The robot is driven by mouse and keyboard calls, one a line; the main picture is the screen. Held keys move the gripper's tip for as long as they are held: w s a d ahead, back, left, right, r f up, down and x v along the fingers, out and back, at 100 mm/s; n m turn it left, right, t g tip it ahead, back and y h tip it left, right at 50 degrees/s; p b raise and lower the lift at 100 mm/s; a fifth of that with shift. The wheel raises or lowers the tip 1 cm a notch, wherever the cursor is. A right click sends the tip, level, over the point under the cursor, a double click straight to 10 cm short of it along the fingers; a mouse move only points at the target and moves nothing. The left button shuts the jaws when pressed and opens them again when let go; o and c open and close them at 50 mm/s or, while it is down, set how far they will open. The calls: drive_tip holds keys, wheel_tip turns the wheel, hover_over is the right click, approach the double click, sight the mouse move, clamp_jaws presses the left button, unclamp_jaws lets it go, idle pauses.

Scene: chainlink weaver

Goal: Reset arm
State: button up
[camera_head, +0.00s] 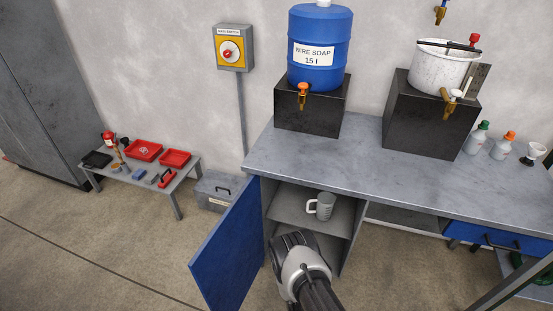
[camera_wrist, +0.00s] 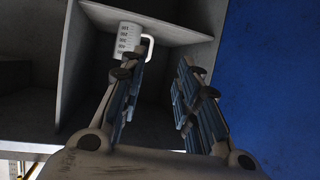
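My gripper (camera_wrist: 158,72) is open and empty in the wrist view, its two dark fingers apart. It points into the open compartment of the grey workbench (camera_head: 400,185). A grey measuring jug (camera_head: 325,206) with a handle stands on the compartment's shelf in the head view. The jug also shows beyond the left finger in the wrist view (camera_wrist: 127,38), with a visible gap between it and the fingers' grip. In the head view my wrist is in front of the compartment below the jug, and it hides the fingers.
The blue cabinet door (camera_head: 228,250) stands open close to my arm's left. A blue soap barrel (camera_head: 319,50) and a white pot (camera_head: 440,68) stand on dark blocks on the bench. A low table (camera_head: 177,187) with red trays is at left.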

drive_tip(key=w+a+r+g+y, duration=0.1)
drive_tip(key=w+r, duration=0.5)
drive_tip(key=r, duration=0.3)
drive_tip(key=w+a+r+g, duration=0.1)
drive_tip(key=w+a+r, duration=0.1)
drive_tip(key=w+r, duration=0.55)
drive_tip(key=s+r+g+y, duration=0.1)
drive_tip(key=s+r+g, duration=0.15)
drive_tip(key=r, duration=1.75)
drive_tip(key=s+d+r+n+g, duration=0.15)
drive_tip(key=s+d+r, duration=0.25)
drive_tip(key=s+r, duration=1.05)
drive_tip(key=s+d+r+g, duration=0.1)
drive_tip(key=s+d+r, duration=0.1)
drive_tip(key=s, duration=0.8)
drive_tip(key=s+d+r+g, duration=0.1)
drive_tip(key=s+d, duration=0.1)
drive_tip(key=s, duration=0.9)
drive_tip(key=shift+s+r+g, duration=0.15)
drive_tip(key=shift+r+g, duration=0.15)
drive_tip(key=shift+r, duration=0.1)
